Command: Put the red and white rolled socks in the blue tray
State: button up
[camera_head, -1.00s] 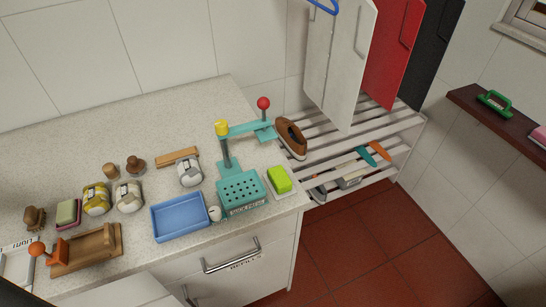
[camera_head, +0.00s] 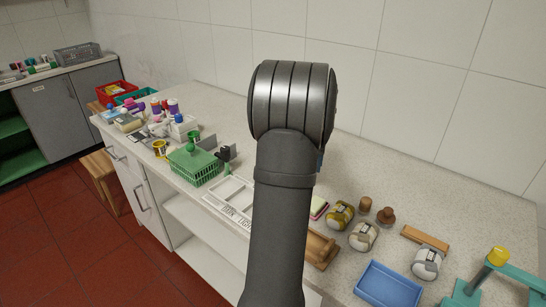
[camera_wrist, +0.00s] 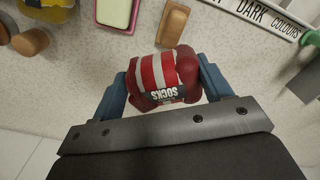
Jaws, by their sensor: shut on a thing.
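The red and white rolled socks (camera_wrist: 162,78), with a band reading "SOCKS", are between the two blue fingers of my gripper (camera_wrist: 168,85) in the wrist view. My gripper is shut on them, and they appear held over the speckled counter. In the head view my arm hides the gripper and the socks. The blue tray (camera_head: 390,288) lies on the counter at the lower right of the head view, to the right of my arm, and no socks show in the visible part of it.
A teal press (camera_head: 490,280) stands at far right. A green basket (camera_head: 193,163) and a labelled sorting tray (camera_head: 232,195) lie left of my arm.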

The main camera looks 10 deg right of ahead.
jog(key=s+d+m, duration=0.2)
jog(key=s+d, duration=0.3)
jog(key=s, duration=0.4)
jog(key=s+d+r+m, duration=0.1)
jog(key=s+d, duration=0.3)
jog(key=s, duration=0.6)
jog(key=s+d+m, duration=0.2)
jog(key=s+d, duration=0.3)
jog(key=s, duration=0.4)
jog(key=s+a+f+m, duration=0.1)
jog(key=s, duration=0.9)
jog(key=shift+s+f, duration=0.1)
jog(key=shift+f, duration=2.95)
jog(key=o, duration=0.9)
jog(key=shift+o, duration=0.2)
